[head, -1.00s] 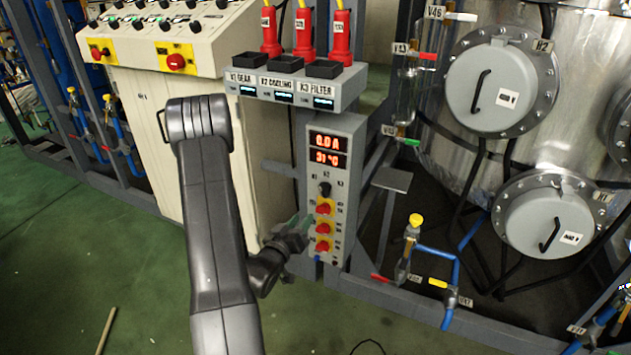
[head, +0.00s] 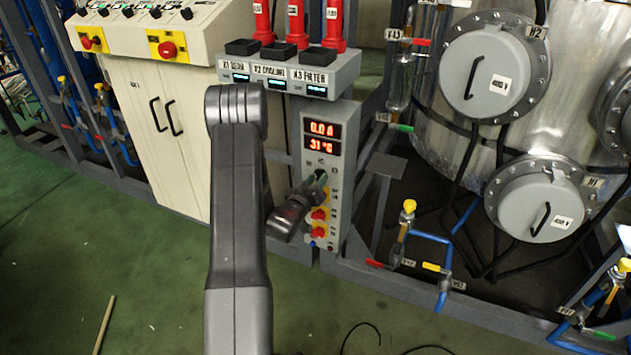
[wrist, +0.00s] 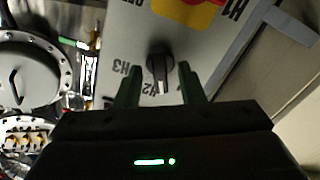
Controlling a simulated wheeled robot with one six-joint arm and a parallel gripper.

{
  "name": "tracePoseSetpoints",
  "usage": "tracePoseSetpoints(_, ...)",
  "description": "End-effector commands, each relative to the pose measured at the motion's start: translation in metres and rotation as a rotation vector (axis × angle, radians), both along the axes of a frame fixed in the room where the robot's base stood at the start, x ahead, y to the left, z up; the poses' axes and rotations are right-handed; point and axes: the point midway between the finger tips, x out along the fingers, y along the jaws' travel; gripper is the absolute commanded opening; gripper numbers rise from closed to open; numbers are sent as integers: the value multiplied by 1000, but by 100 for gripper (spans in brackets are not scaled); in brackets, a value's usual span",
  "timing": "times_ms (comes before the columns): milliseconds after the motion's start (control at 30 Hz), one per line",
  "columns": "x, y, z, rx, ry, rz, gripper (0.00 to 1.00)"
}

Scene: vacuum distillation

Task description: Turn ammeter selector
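The ammeter selector is a small black rotary knob (wrist: 160,72) on the grey control panel (wrist: 215,40). In the wrist view, labels around it include H2 and H3. My gripper (wrist: 158,86) has its two green fingers apart, one on each side of the knob, with visible gaps to it. I cannot tell how deep the fingers reach along the knob. In the head view my gripper (head: 315,182) is at the panel just below the red displays (head: 322,136), and it mostly hides the knob. The displays read 0.0 A and 31 °C.
Red knobs on yellow plates (head: 318,215) sit below the selector, close to my wrist. A grey box with three labelled units (head: 300,78) overhangs the panel above. Pipes with a yellow-capped valve (head: 408,207) stand to the right. Green floor (head: 150,270) is open at front left.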

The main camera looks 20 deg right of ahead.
Motion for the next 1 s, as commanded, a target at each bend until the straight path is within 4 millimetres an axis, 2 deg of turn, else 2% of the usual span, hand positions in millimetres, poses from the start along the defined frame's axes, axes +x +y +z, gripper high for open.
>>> tracePoseSetpoints(200,0,0,0,0,0,0,35)
tracePoseSetpoints(267,0,0,0,0,0,0,26)
tracePoseSetpoints(400,0,0,0,0,0,0,0)
tracePoseSetpoints(667,1,0,-2,-27,28,1,0)
tracePoseSetpoints(1000,1,0,-2,-214,246,1,0)
